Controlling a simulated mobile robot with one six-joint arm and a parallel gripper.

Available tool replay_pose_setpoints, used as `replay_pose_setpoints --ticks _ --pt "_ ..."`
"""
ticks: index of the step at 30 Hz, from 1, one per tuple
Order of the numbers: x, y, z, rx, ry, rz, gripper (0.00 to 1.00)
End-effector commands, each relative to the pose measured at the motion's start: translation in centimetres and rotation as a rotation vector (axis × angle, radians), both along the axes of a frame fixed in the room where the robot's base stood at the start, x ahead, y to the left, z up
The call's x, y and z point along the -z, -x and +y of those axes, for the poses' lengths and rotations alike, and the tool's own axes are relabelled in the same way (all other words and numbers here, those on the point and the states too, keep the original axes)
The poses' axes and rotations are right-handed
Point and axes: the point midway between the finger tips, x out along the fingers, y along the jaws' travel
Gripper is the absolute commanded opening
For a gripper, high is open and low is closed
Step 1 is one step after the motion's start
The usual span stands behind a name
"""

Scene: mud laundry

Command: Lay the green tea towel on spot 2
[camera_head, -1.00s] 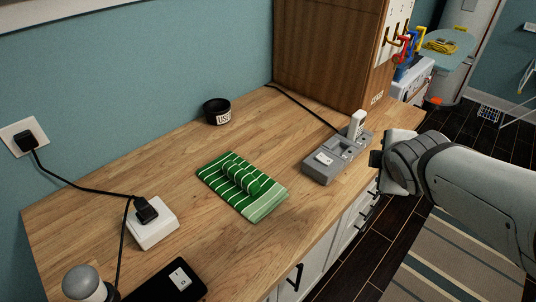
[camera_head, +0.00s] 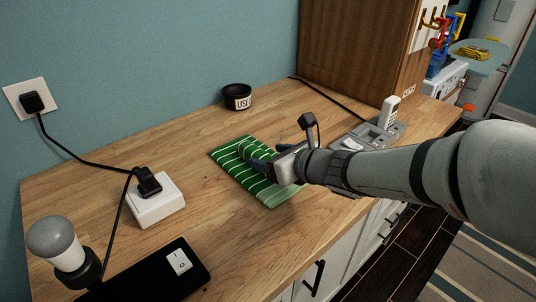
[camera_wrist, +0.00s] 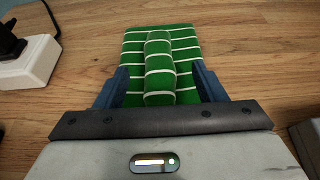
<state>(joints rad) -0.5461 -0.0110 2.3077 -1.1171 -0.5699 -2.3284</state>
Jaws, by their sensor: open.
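The green tea towel (camera_head: 232,158) with white stripes lies on the wooden counter, with a raised roll or fold along its middle. In the wrist view the towel (camera_wrist: 187,52) lies straight ahead, its raised fold running away from me. My gripper (camera_head: 258,162) is over the towel from the right and hides part of it. In the wrist view my gripper (camera_wrist: 160,88) is open, with one blue finger on each side of the raised fold. I cannot tell whether the fingers touch the cloth. No mark reading spot 2 can be made out.
A black round bowl labelled "USE" (camera_head: 237,97) stands behind the towel. A grey device with a white handset (camera_head: 388,112) is partly behind my arm. A white plug box (camera_head: 156,200), a lamp (camera_head: 62,245) and a black switch panel (camera_head: 160,275) stand at left.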

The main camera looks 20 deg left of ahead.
Motion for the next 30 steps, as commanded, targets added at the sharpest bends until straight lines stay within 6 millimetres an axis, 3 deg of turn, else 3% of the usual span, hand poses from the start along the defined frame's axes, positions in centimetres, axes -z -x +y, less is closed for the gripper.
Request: replay_pose_setpoints --ticks 7,16,30 --pt "1.6 -1.4 2.9 0.003 0.001 0.002 0.64" --pt "1.8 -1.6 3.3 0.004 0.0 0.0 0.64" --pt "1.8 -1.7 3.2 0.007 0.001 0.001 0.26"
